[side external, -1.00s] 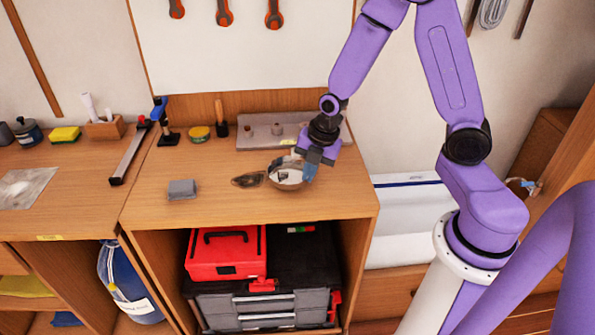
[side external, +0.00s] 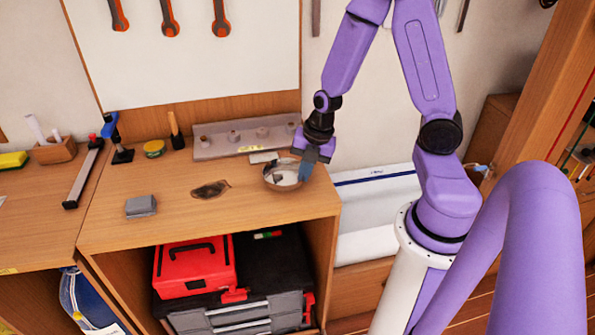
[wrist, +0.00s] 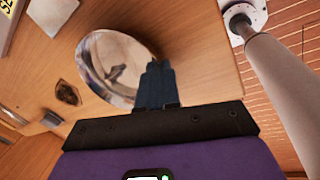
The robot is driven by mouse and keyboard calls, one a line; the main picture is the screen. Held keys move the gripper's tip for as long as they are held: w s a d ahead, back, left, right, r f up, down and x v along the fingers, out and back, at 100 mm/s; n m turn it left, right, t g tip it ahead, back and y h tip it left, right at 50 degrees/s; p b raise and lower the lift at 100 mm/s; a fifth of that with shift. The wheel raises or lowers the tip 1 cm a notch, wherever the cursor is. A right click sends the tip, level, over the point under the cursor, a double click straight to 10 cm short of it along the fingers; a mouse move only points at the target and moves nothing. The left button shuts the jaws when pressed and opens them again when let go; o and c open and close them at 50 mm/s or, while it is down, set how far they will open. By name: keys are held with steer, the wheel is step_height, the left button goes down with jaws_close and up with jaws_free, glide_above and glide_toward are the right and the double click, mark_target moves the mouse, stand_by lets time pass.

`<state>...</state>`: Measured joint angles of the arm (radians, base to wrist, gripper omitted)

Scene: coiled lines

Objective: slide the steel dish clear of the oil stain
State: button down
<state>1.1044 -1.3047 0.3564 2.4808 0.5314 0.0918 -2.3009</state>
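The steel dish (side external: 283,177) is a shallow round bowl near the right end of the wooden worktop. It also shows in the wrist view (wrist: 112,62), with a shiny inside. The dark oil stain (side external: 210,189) lies left of the dish, with bare wood between them. The stain is a small dark patch in the wrist view (wrist: 68,93). My gripper (side external: 306,171) is at the dish's right rim, its bluish fingers (wrist: 157,80) close together and pointing down. They appear shut on the rim; the exact contact is partly hidden.
A grey block (side external: 140,206) lies left of the stain. A metal plate with several knobs (side external: 245,136) stands behind the dish, and a small pale piece (side external: 263,157) lies between them. The worktop's right edge is close to the dish. A red toolbox (side external: 195,267) is underneath.

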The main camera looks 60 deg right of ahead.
steer(key=shift+s+d, duration=0.1)
steer(key=shift+s, duration=0.05)
steer(key=c, duration=1.3)
jaws_free()
steer(key=shift+r, duration=0.1)
steer(key=shift+v, duration=0.8)
steer(key=v, duration=1.5)
steer(key=shift+r, duration=0.3)
steer(key=shift+s, duration=0.1)
